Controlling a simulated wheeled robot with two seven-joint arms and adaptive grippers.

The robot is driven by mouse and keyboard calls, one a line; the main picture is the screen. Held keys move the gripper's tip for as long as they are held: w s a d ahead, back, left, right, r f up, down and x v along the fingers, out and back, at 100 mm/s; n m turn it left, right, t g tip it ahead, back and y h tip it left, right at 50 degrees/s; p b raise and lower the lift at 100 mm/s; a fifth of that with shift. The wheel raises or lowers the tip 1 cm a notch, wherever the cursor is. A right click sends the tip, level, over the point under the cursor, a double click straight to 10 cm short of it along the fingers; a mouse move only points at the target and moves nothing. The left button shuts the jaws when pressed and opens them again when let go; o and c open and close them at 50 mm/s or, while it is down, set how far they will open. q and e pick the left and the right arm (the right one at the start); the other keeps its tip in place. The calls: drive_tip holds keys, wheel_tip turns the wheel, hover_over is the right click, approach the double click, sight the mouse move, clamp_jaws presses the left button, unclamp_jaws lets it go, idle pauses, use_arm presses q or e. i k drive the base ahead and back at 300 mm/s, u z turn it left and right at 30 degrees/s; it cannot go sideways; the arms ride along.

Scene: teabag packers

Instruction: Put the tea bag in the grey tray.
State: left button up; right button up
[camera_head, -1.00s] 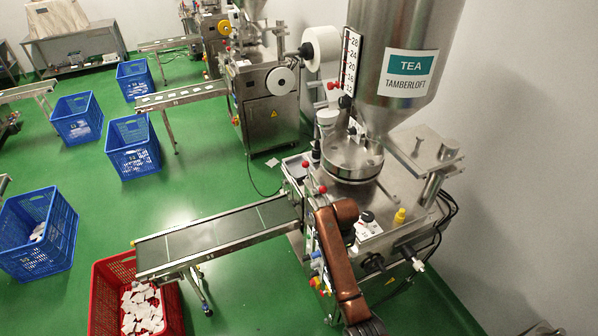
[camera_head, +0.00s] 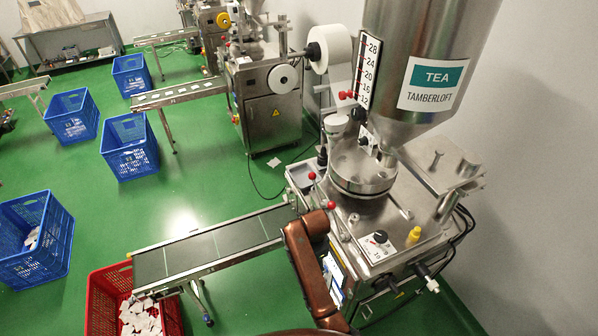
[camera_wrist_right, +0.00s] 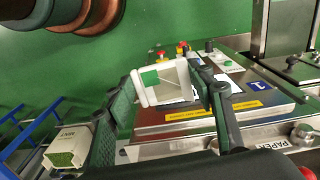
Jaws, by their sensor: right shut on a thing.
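The tea bag (camera_wrist_right: 165,84), white with a green label, is between the fingers of my right gripper (camera_wrist_right: 165,92) in the right wrist view. The gripper is shut on it and holds it up, tilted, in front of a machine panel. A small grey tray (camera_head: 301,176) is at the left rear edge of the near tea machine in the head view. My right gripper does not show in the head view. I cannot make out the tray in the right wrist view. My left gripper is in neither view.
The near tea machine (camera_head: 385,215) has knobs and a large steel hopper (camera_head: 415,50). A conveyor (camera_head: 215,247) runs left from it above a red crate (camera_head: 100,310) of tea bags. A white MINT box (camera_wrist_right: 72,143) is at left in the right wrist view. Blue crates stand on the green floor.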

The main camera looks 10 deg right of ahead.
sight(305, 178)
drive_tip(key=i, duration=1.75)
drive_tip(key=u, duration=0.3)
